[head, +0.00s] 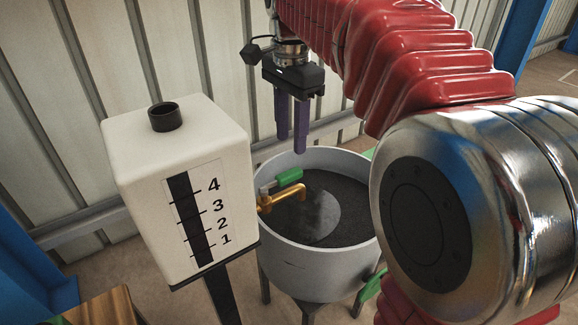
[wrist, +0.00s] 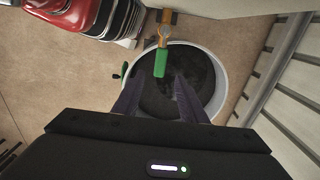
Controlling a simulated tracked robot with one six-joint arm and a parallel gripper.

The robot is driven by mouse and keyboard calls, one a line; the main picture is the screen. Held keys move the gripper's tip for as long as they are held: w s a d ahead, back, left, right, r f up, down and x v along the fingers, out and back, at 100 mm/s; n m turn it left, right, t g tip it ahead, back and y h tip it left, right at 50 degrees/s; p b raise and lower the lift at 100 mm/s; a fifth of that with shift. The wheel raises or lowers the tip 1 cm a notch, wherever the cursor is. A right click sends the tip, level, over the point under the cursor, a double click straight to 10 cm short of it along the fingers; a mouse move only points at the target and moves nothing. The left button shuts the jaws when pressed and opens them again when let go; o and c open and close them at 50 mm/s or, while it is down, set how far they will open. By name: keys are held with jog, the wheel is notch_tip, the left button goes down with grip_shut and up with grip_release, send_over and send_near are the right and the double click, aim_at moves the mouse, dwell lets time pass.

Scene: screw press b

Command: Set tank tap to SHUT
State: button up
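The white tank (head: 150,150) has a gauge strip marked 1 to 4 on its front. From its right side a brass tap (head: 290,194) reaches over a grey round vat (head: 320,264). The tap's green lever (head: 289,178) lies roughly in line with the spout; in the wrist view the lever (wrist: 160,63) points away from the tank over the vat. No SHUT mark is legible. My gripper (head: 291,145) hangs above the vat with its purple fingers pointing down, apart and empty. The fingertips appear above the lever, not touching it.
The vat holds dark material with a lighter round patch. Another green handle (head: 370,286) shows low at the vat's right. A ribbed metal wall (head: 100,50) stands close behind. A wooden piece (head: 103,307) and blue post are at the lower left.

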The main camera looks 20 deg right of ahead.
aim_at(290, 172)
notch_tip(290, 172, down, 9)
jog(key=shift+r, duration=0.15)
jog(key=shift+c, duration=0.4)
grip_shut()
dwell(0.3)
jog(key=shift+a, duration=0.25)
jog(key=shift+d, duration=0.15)
